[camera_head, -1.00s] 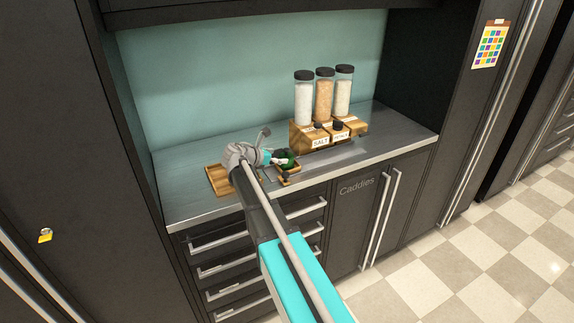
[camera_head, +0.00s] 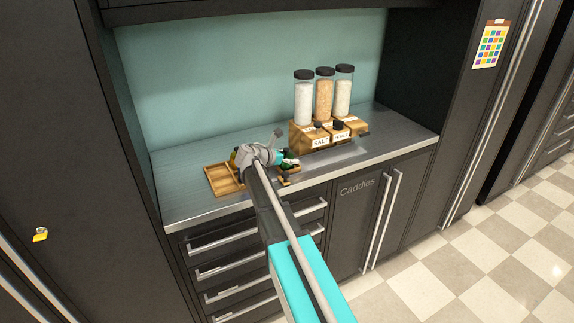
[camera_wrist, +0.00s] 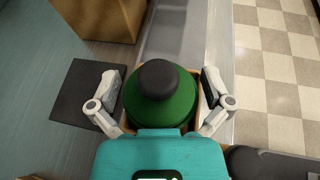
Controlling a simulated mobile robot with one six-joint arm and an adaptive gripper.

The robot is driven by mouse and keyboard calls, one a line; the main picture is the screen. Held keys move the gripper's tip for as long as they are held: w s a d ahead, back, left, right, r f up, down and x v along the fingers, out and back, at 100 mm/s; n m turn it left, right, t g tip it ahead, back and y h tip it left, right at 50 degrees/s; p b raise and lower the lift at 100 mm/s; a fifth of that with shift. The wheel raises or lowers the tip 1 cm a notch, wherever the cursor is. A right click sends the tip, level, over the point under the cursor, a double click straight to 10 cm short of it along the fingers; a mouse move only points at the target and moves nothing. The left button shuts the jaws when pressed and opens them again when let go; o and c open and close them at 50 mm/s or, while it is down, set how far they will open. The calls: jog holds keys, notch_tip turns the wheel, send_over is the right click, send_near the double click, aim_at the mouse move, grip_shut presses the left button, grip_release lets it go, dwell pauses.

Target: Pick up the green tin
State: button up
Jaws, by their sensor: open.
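The green tin (camera_wrist: 165,107) is round, with a black knob (camera_wrist: 158,78) on top. It fills the middle of the wrist view and stands in a small wooden tray (camera_wrist: 206,146). My gripper (camera_wrist: 163,84) is open, with one finger on each side of the tin. Whether the fingers touch the tin cannot be told. In the head view my gripper (camera_head: 287,160) is over the counter near its front edge, and my arm mostly hides the tin there.
A wooden tray (camera_head: 219,180) lies left of my gripper on the grey counter (camera_head: 180,165). A wooden spice stand (camera_head: 303,137) with tall jars stands behind to the right. A dark square (camera_wrist: 86,92) lies left of the tin. Counter's left part is clear.

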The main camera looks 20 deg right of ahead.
jog(key=c, duration=1.1)
jog(key=shift+r, duration=0.15)
notch_tip(320, 180, up, 2)
jog(key=p, duration=0.2)
jog(key=shift+r+p, duration=0.15)
jog(key=shift+p, duration=0.15)
jog(key=s+r+p, duration=0.3)
jog(key=s, duration=0.1)
jog(key=s+r+p, duration=0.4)
jog(key=s, duration=0.1)
jog(key=s+r+p, duration=0.3)
jog(key=s, duration=0.2)
jog(key=shift+d+r, duration=0.1)
jog(key=shift+r, duration=0.1)
